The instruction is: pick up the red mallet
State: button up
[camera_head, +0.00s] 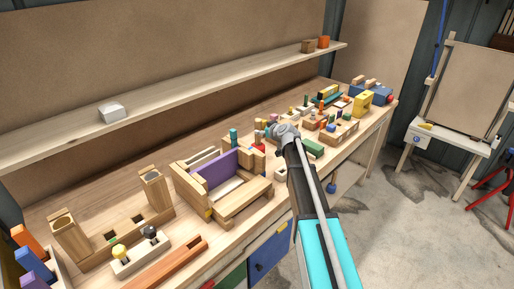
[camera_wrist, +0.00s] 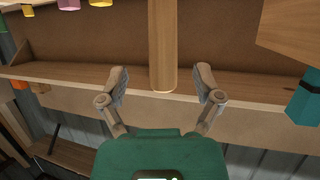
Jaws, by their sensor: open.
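A small red piece (camera_head: 258,147) shows on the bench in the head view, just left of and below my gripper (camera_head: 271,133). It may be the red mallet, but it is too small and partly covered to tell. In the wrist view my gripper (camera_wrist: 161,75) is open, its two fingers spread apart. A round wooden bar (camera_wrist: 162,45), like a handle, stands out between the fingers, with a gap on both sides. No red mallet head shows clearly in the wrist view.
A teal-ended piece (camera_wrist: 305,98) lies at the right of the wrist view. In the head view, a purple-backed wooden holder (camera_head: 215,168) stands left of my gripper. Several coloured tools and blocks crowd the bench beyond it. A long shelf (camera_head: 200,88) runs above the bench.

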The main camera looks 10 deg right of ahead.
aim_at(258, 129)
jog(key=shift+b+x, duration=1.1)
jog(key=shift+x, duration=1.55)
jog(key=shift+s+a+f, duration=0.1)
jog(key=shift+a, duration=0.05)
grip_shut()
